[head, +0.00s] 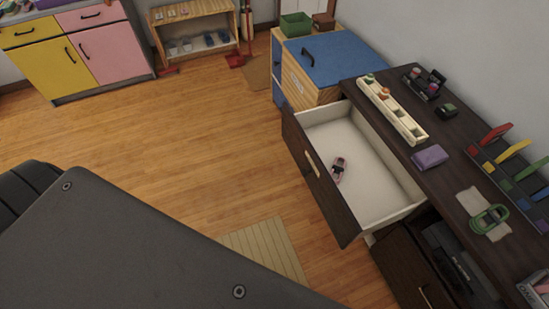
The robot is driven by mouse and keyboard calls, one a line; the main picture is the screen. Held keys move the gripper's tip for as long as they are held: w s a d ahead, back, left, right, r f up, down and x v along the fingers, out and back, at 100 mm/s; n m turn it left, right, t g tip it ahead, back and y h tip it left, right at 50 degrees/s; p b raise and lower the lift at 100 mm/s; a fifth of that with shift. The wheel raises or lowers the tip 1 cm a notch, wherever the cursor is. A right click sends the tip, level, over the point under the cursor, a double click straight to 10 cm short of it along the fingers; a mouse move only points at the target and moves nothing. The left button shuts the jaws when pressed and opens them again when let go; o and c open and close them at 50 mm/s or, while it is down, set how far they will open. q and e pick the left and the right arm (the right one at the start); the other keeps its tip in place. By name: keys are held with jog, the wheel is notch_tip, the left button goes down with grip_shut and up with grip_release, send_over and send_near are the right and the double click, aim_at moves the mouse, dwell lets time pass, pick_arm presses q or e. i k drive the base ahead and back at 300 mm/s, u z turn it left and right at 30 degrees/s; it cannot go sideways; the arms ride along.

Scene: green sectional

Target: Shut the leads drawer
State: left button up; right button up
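The open drawer (322,196) sticks out of the dark brown dresser on the right, with a dark front and a white inside. A pale bar handle (312,163) is on its front. A small pink and dark object (338,168) lies on the drawer floor near the front; I cannot tell if it is the leads. Neither of my grippers shows in the head view, and nothing is seen touching the drawer.
The dresser top (445,170) holds a cream rack (393,109), a purple block (430,157) and several other things. Below the drawer is a lower compartment (455,265). A blue-topped cabinet (335,55) stands behind.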

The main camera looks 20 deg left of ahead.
aim_at(374, 191)
jog(key=z, duration=1.35)
jog(key=k, duration=0.35)
jog(key=u, duration=0.45)
